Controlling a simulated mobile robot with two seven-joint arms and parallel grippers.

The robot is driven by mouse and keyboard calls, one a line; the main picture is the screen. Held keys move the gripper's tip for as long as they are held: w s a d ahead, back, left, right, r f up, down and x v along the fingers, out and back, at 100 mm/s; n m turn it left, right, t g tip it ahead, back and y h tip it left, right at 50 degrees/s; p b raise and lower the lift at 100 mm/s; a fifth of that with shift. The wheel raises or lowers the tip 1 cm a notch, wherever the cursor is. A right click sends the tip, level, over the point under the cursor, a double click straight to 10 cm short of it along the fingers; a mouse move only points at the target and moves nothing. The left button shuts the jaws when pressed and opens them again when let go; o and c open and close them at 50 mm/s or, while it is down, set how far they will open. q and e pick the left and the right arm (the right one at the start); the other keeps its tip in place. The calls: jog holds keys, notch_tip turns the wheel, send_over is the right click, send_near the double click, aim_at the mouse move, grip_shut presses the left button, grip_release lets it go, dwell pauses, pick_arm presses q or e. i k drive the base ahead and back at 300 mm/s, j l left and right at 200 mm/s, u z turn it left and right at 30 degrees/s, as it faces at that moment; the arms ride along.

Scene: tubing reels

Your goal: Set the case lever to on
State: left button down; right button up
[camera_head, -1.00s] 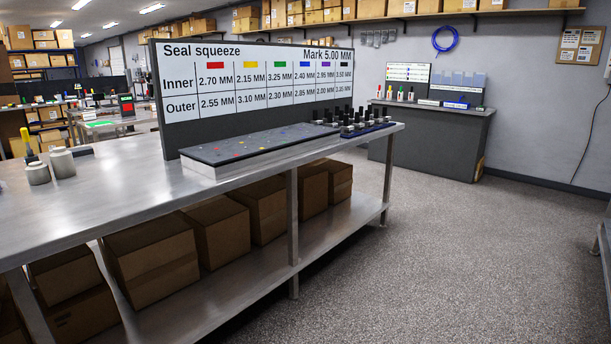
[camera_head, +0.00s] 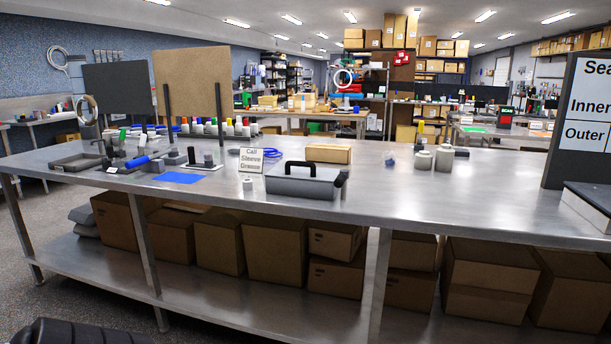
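A grey case (camera_head: 303,182) with a black handle on top stands near the front edge of the long metal workbench (camera_head: 430,205). A small dark part (camera_head: 341,179) sticks out at the case's right end; I cannot tell whether it is the lever or how it is set. A white sign reading "Call Sleeve Grease" (camera_head: 251,161) stands just left of the case. Neither of my grippers is in view. A dark, ribbed shape shows at the bottom left edge, too cut off to identify.
A cardboard box (camera_head: 328,153) lies behind the case, and grey canisters (camera_head: 423,160) stand to its right. A blue mat (camera_head: 180,177) and several small fixtures lie to the left. Cardboard boxes (camera_head: 275,245) fill the shelf below. The bench right of the case is mostly clear.

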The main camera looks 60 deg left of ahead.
aim_at(344, 174)
jog(key=u, duration=1.6)
